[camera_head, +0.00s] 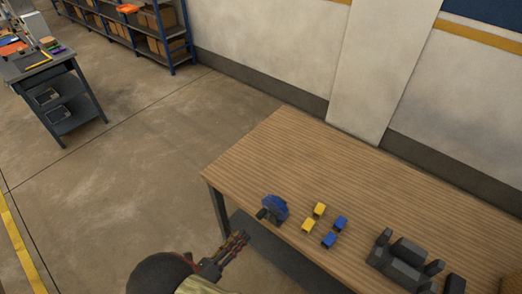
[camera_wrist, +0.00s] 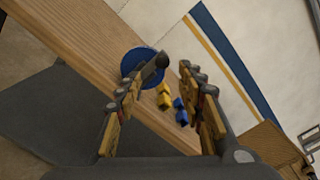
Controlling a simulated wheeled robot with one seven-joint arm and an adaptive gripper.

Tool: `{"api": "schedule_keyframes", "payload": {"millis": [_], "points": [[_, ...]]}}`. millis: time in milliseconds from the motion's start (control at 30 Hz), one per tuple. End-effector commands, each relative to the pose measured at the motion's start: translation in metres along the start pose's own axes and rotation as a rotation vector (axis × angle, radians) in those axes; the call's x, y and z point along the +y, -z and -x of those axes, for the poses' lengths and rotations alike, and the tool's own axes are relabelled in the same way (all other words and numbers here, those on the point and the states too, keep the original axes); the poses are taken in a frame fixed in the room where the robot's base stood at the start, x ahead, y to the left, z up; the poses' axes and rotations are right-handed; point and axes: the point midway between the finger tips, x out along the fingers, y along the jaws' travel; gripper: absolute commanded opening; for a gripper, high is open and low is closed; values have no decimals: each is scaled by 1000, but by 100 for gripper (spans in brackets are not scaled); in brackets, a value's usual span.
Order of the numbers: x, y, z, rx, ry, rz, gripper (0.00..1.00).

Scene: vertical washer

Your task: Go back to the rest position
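My gripper (camera_head: 238,241) is in the air off the near left edge of the wooden table (camera_head: 300,150). In the wrist view its two fingers (camera_wrist: 162,78) stand apart with nothing held between them. A blue round piece with a dark knob (camera_head: 273,208) is on the table near that edge, apart from my gripper. It also shows beyond the fingertips in the wrist view (camera_wrist: 136,62). Two yellow blocks (camera_head: 319,209) and two blue blocks (camera_head: 340,223) sit to its right on the table.
A dark grey fixture with several upright parts (camera_head: 405,262) stands at the table's right side. The table's back left part is bare. A dark workbench (camera_head: 55,85) and a blue shelf with boxes (camera_head: 150,35) are far left. Open floor (camera_head: 130,160) lies between.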

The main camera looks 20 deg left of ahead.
Motion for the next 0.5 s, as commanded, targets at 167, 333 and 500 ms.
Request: {"api": "schedule_keyframes", "payload": {"millis": [167,333,500], "points": [[0,0,0,0,0,-12,39],[6,14,0,53,-21,-128,39],[-10,74,1,220,15,-255,39]]}}
